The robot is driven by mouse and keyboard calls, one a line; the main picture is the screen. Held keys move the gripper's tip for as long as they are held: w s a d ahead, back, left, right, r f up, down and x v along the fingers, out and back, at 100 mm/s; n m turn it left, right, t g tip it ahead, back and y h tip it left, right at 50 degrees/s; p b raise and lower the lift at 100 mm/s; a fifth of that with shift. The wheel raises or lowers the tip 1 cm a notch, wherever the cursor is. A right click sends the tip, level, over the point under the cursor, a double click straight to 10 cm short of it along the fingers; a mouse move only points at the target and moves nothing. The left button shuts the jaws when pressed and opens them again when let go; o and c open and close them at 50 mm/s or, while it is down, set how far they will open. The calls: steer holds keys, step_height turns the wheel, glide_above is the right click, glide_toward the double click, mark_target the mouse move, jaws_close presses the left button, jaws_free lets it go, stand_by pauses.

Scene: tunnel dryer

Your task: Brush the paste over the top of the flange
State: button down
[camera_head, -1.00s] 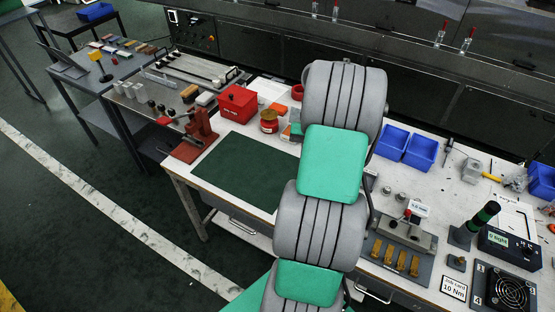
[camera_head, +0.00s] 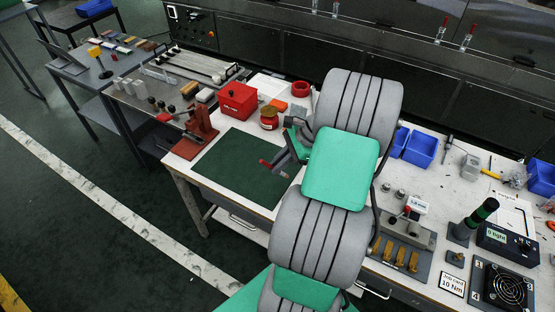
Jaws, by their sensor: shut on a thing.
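My gripper (camera_head: 287,157) shows in the head view at the right part of the dark green mat (camera_head: 232,166), partly hidden by my arm. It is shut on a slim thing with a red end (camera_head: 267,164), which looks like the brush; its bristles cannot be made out. The thing is over the mat, but I cannot tell its height. A red jar with a pale label (camera_head: 269,123), perhaps the paste, stands behind the mat. I cannot make out the flange; my arm covers part of the bench.
A red press (camera_head: 198,135) stands left of the mat, and a red box (camera_head: 237,101) behind it. A red ring (camera_head: 300,88) lies farther back. Blue bins (camera_head: 421,148) and a grey fixture (camera_head: 405,235) are right of my arm. The mat's left part is clear.

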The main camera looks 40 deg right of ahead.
steer(key=shift+f+b, duration=0.3)
steer(key=shift+f, duration=0.85)
